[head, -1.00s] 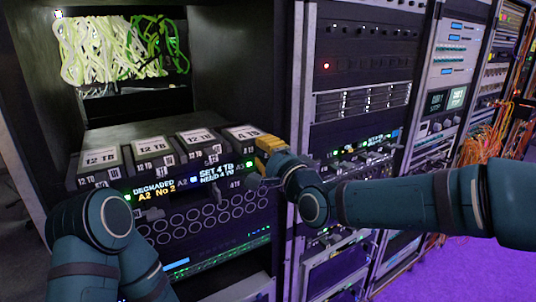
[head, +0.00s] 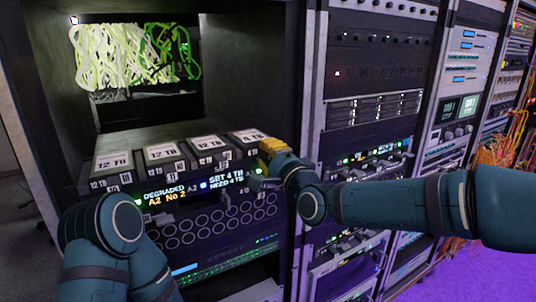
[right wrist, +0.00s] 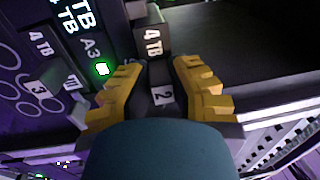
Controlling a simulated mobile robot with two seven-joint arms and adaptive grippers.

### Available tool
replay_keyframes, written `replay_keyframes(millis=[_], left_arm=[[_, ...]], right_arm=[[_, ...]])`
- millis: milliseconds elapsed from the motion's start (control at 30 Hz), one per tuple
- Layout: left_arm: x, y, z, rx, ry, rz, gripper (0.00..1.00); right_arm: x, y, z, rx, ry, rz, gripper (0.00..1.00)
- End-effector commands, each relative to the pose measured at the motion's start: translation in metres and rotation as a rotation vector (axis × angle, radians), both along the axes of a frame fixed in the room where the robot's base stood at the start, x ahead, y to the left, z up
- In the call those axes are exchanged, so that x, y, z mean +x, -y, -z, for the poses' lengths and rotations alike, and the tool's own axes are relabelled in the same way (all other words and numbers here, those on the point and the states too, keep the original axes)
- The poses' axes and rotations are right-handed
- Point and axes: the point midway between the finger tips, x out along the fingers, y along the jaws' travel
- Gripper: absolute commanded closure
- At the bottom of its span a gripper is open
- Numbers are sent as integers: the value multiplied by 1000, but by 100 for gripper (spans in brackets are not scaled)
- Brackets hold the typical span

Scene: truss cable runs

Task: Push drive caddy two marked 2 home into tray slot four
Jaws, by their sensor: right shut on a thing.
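My right gripper (head: 266,150) is at the right end of the drive tray (head: 100,176). It is shut on drive caddy two, whose handle marked 2 (right wrist: 162,95) sits between the yellow fingers in the right wrist view. A 4 TB label (right wrist: 153,41) shows on the caddy beyond the fingertips. In the head view the caddy's white-topped 4 TB body (head: 249,136) stands fourth in the row, in line with its neighbours; I cannot tell whether it is fully seated. My left gripper is out of view; only my left arm shows.
Three 12 TB caddies (head: 160,153) fill the slots to the left. The display below (head: 224,178) reads SET 4 TB, NEED 4 TB, beside DEGRADED A2 No 2. Cable bundles (head: 125,50) hang behind. A rack post (head: 309,120) stands close right of the tray.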

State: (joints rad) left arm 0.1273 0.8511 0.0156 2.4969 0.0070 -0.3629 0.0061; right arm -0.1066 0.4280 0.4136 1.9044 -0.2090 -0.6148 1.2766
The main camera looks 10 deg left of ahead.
Motion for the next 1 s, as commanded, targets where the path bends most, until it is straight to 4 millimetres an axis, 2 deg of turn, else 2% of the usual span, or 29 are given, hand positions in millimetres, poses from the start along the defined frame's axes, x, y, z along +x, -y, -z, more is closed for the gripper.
replay_keyframes(millis=[600,633,700,1000], left_arm=[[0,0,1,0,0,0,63],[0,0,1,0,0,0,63],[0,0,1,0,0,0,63],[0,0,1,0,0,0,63]], right_arm=[[12,-9,-1,2,2,0,100],[13,-9,-1,2,2,0,76],[12,-9,-1,1,3,0,54],[12,-9,1,-1,-2,0,54]])
